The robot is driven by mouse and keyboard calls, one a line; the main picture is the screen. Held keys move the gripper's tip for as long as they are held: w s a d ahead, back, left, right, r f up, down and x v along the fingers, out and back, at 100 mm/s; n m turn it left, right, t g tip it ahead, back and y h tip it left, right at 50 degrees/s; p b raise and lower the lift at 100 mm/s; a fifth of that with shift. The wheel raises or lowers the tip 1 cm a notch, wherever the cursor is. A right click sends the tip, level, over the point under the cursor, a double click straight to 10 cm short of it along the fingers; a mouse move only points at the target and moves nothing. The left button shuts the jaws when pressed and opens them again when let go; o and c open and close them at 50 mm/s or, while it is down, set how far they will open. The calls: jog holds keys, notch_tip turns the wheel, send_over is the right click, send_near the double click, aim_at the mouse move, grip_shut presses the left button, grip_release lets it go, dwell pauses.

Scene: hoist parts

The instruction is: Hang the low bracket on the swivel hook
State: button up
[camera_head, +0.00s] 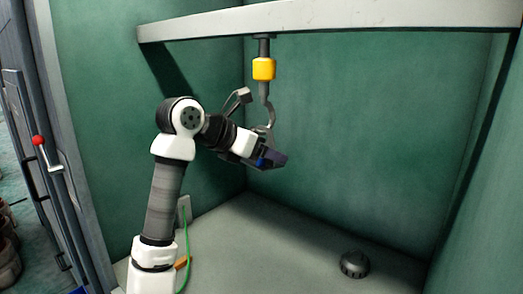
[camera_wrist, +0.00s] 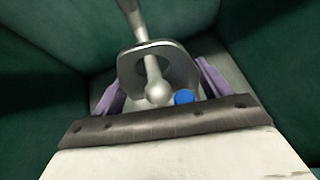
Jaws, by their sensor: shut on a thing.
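The swivel hook (camera_head: 270,118) hangs from the overhead beam under a yellow block (camera_head: 264,69). My gripper (camera_head: 274,160) is at the hook's lower end, tilted down to the right. In the wrist view its purple fingers (camera_wrist: 160,88) are shut on the low bracket (camera_wrist: 184,62), a grey plate with a large hole. A blue round part (camera_wrist: 184,97) shows beside it. The hook's silver rod with a ball end (camera_wrist: 158,92) shows within the hole, its upper part crossed by the plate's rim. Whether the bracket bears on the hook cannot be told. In the head view my gripper mostly hides the bracket.
A pale beam (camera_head: 330,17) spans the top of the green-walled bay. A dark round knob-like part (camera_head: 354,264) lies on the grey floor at the right. A red-tipped lever (camera_head: 39,141) is at the left. The floor's middle is clear.

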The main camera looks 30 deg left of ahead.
jog(key=shift+r, duration=0.15)
jog(key=o, duration=1.4)
jog(key=shift+o, duration=0.2)
jog(key=b+v, duration=0.3)
jog(key=v, duration=1)
jog(key=shift+s+b, duration=0.3)
jog(key=shift+s, duration=0.1)
jog(key=shift+a, duration=0.1)
